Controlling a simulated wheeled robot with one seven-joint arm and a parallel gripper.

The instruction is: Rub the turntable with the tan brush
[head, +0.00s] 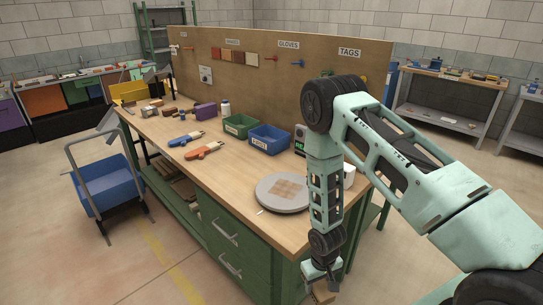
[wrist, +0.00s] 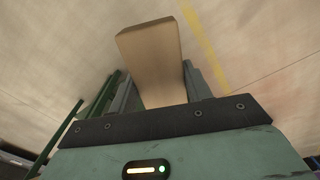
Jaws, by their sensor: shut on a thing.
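The turntable (head: 265,200) is a round grey disc lying on the near end of the wooden bench, with brownish square patches on its top. My gripper (head: 317,279) hangs in front of the bench's near end, apart from the turntable. It is shut on the tan brush (head: 323,294), which shows only partly at the bottom of the head view. In the wrist view the brush (wrist: 152,58) is a plain tan block standing out between the two fingers of my gripper (wrist: 160,88). Its bristles cannot be made out.
A blue bin (head: 269,139), a green bin (head: 238,126) and orange-handled and blue-handled tools (head: 204,150) lie farther along the bench (head: 225,175). A white cup-like thing (head: 349,175) and a dark device (head: 300,140) stand behind the turntable. A blue cart (head: 105,187) stands left on open floor.

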